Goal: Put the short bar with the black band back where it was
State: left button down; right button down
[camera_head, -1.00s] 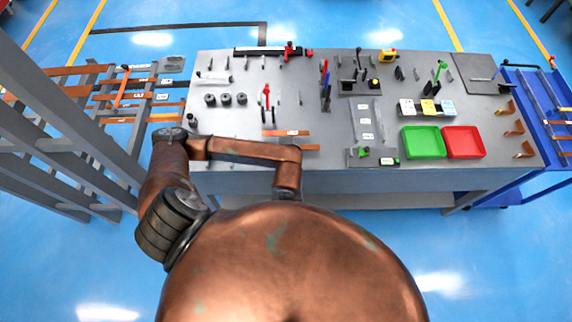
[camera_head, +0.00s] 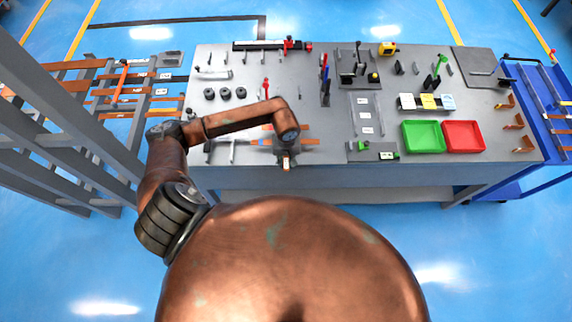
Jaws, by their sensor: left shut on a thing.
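My left arm comes in from the left and bends down over the front edge of the grey workbench. My left gripper (camera_head: 287,157) hangs at that edge and is shut on a small copper-coloured piece (camera_head: 286,164), seen nearly end-on. This may be the short bar, but I cannot make out a black band on it. Copper bar parts (camera_head: 309,141) lie on the bench beside and behind the wrist, partly hidden by it. My right gripper is not in view.
The grey workbench (camera_head: 215,122) carries upright pegs and tools. A green tray (camera_head: 423,136) and a red tray (camera_head: 463,139) stand at its right front. A rack with copper bars (camera_head: 85,64) is at the left, a blue cart (camera_head: 540,95) at the right.

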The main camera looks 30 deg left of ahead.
aim_at(286, 165)
pick_arm(q)
jog(key=shift+s+f, duration=0.25)
jog(key=shift+f, duration=0.8)
jog(key=c, duration=1.8)
grip_release()
jog(key=shift+w, duration=0.1)
jog(key=shift+r, duration=0.1)
jog(key=shift+w+r, duration=0.1)
jog(key=shift+r, duration=0.2)
notch_tip(286, 165, up, 12)
jog(key=b, duration=0.2)
jog(key=shift+f, duration=0.25)
